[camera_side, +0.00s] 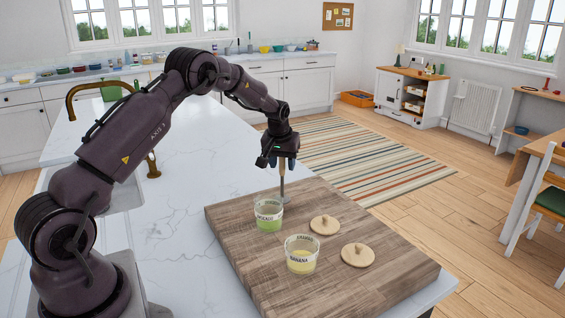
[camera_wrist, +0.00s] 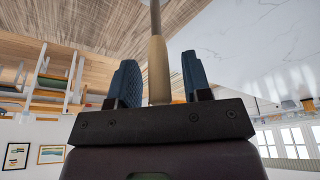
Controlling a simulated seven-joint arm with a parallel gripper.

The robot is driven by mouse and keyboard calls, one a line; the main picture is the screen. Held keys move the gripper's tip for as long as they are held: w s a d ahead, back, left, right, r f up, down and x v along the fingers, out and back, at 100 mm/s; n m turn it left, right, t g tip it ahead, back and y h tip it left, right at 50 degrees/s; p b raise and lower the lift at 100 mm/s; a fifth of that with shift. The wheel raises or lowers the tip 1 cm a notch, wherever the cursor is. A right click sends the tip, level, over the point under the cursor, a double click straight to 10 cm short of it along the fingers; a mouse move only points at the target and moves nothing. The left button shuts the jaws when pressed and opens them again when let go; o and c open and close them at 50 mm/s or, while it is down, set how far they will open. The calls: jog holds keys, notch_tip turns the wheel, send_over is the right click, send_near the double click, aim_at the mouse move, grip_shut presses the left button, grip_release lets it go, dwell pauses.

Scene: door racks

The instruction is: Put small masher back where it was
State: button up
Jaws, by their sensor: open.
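The small masher has a pale wooden handle (camera_wrist: 158,72) and a thin metal shaft (camera_side: 282,187). It is upright at the back of the wooden board, just behind and right of the cup labelled avocado (camera_side: 268,216). Its lower end is small in the side view, and I cannot tell whether it touches the board. My gripper (camera_side: 280,163) is over the masher, pointing down. In the wrist view my gripper (camera_wrist: 159,82) is open, with one blue finger on each side of the handle and gaps between.
A cup labelled banana (camera_side: 301,257) with yellow contents stands nearer the front of the board (camera_side: 238,240). Two round wooden lids (camera_side: 325,225) (camera_side: 358,255) lie to the right of the cups. The white marble counter (camera_side: 180,215) left of the board is clear.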

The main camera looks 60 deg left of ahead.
jog(key=s+d+r+m, duration=0.1)
jog(key=s+d+r, duration=0.25)
jog(key=r, duration=0.35)
jog(key=s+d+r+m+t, duration=0.1)
jog(key=s+d+r, duration=0.1)
jog(key=d+r, duration=0.35)
jog(key=s+d+r, duration=0.2)
jog(key=d+r, duration=0.1)
jog(key=r, duration=0.4)
jog(key=s+d+r+m+t+h, duration=0.2)
jog(key=s+d+r+m, duration=0.2)
jog(key=s+d, duration=0.85)
jog(key=s+d+f+m, duration=0.3)
jog(key=s+d, duration=0.1)
jog(key=s, duration=0.6)
jog(key=shift+d, duration=0.2)
